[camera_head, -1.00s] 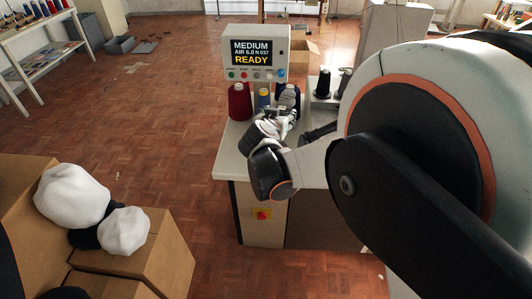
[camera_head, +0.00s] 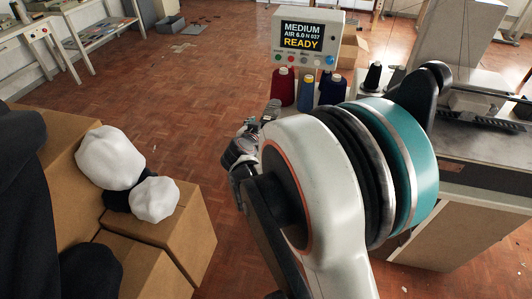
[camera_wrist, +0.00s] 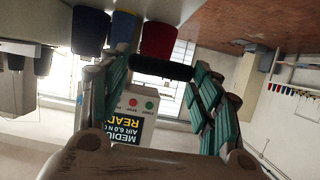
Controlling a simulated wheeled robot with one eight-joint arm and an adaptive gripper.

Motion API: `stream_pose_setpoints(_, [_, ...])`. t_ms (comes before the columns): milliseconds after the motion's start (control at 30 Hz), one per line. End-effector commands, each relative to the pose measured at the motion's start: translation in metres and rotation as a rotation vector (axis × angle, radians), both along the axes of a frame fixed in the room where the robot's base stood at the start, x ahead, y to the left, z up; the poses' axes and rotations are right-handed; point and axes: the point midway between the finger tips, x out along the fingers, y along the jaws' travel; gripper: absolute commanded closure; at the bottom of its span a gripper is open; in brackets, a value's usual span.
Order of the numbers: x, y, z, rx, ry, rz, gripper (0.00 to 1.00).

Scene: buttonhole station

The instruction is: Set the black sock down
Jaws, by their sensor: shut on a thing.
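In the wrist view a dark, rolled-looking piece, which I take to be the black sock (camera_wrist: 162,68), lies across between the green-padded fingers. My gripper (camera_wrist: 158,78) is shut on it, with the fingers apart by the sock's length. In the head view my gripper (camera_head: 258,122) is partly hidden behind my own arm, off the left side of the station. The sock cannot be made out there. The station's display (camera_head: 302,36) reads MEDIUM and READY; it also shows upside down in the wrist view (camera_wrist: 126,128).
Red (camera_head: 282,88), blue (camera_head: 306,92) and navy (camera_head: 333,90) thread cones stand below the display. Cardboard boxes (camera_head: 190,225) at left carry white bundles (camera_head: 110,158) and dark cloth-like shapes. A shelf (camera_head: 88,35) stands far left. The brick-patterned floor between is clear.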

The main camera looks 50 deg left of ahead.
Motion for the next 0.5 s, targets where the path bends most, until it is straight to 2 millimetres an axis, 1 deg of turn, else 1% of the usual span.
stream_pose_setpoints(33, [0.0, 0.0, -0.017, 0.0, 0.0, 0.0, 0.58])
stream_pose_setpoints(100, [0.0, 0.0, -0.033, 0.0, 0.0, 0.0, 0.58])
stream_pose_setpoints(200, [0.0, 0.0, -0.05, 0.0, 0.0, 0.0, 0.58])
stream_pose_setpoints(300, [0.0, 0.0, -0.06, 0.0, 0.0, 0.0, 0.58])
stream_pose_setpoints(500, [0.0, 0.0, -0.071, 0.0, 0.0, 0.0, 0.58])
